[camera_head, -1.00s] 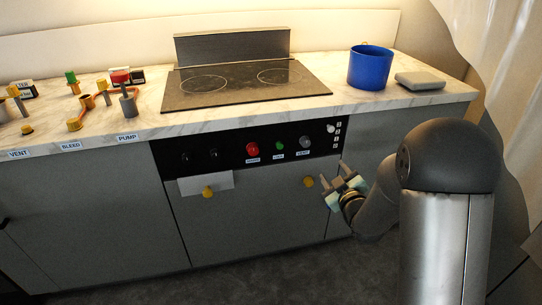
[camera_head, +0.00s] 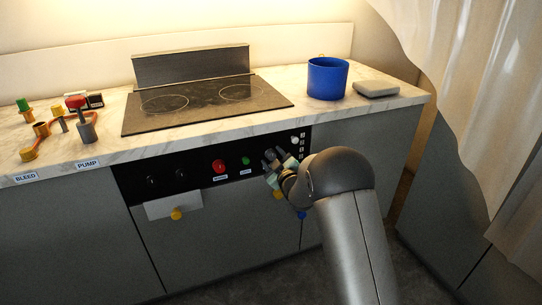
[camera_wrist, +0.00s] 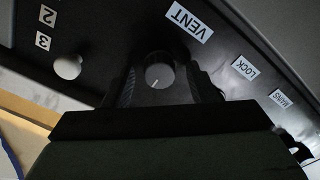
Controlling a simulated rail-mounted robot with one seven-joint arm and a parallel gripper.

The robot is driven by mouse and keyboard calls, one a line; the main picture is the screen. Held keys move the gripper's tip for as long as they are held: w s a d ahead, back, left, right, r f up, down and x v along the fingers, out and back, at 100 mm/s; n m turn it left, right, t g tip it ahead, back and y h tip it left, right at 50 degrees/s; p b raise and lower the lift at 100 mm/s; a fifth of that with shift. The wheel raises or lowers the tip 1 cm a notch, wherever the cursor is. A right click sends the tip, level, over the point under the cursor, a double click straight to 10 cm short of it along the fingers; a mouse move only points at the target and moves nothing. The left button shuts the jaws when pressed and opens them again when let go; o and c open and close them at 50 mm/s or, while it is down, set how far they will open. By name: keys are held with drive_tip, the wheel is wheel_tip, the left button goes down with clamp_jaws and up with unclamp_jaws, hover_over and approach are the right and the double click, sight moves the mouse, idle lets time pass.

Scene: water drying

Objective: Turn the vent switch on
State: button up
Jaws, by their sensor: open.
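The vent switch is a round dark knob (camera_wrist: 160,70) with a pale pointer line on the black control panel, beside a white VENT label (camera_wrist: 188,21) in the wrist view. In the head view the knob (camera_head: 270,154) sits near the panel's right end, partly covered by my gripper. My gripper (camera_head: 274,165) is at the panel face. In the wrist view its open fingers stand on either side of the knob. I cannot tell whether they touch it. The pointer line leans toward the lower left of the wrist view.
A white knob (camera_wrist: 67,67) with number labels is close beside the gripper. A red button (camera_head: 219,166) and a green button (camera_head: 245,160) lie to the left on the panel. The cooktop (camera_head: 205,103) and a blue pot (camera_head: 327,79) are on the counter above.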

drive_tip(key=shift+x, duration=1.05)
drive_tip(key=c, duration=1)
